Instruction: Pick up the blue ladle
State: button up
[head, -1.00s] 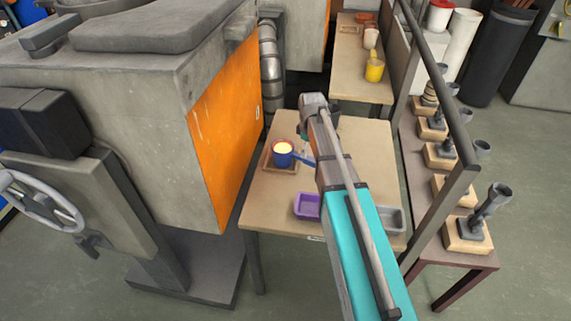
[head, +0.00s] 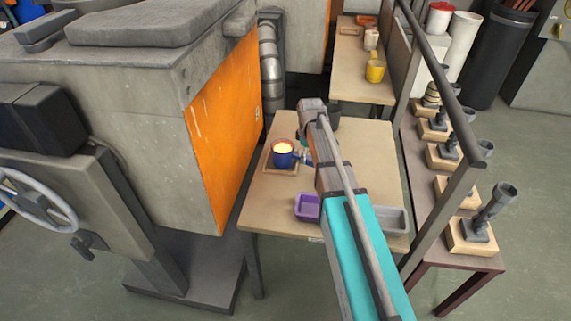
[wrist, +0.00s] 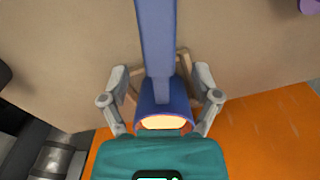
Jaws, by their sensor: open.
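The blue ladle (head: 283,160) stands on a small wooden stand on the table, with a glowing yellow-orange filling in its cup. In the wrist view its long blue handle (wrist: 156,35) runs up from the cup (wrist: 166,108) to the top edge. My gripper (wrist: 160,85) is open, with one finger on each side of the ladle where handle and cup meet. I cannot tell whether the fingers touch it. In the head view my arm hides part of the handle, and the fingers are hard to make out.
The wooden table (head: 355,160) also holds a purple tray (head: 308,208), a grey tray (head: 391,220) and a dark cup (head: 334,109). The orange-sided furnace (head: 222,135) stands close on the left. A rail (head: 437,222) and a rack of ladle-like tools on wooden blocks are on the right.

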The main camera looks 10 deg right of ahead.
jog(key=shift+f+b, duration=1.2)
jog(key=shift+f, duration=0.25)
grip_shut()
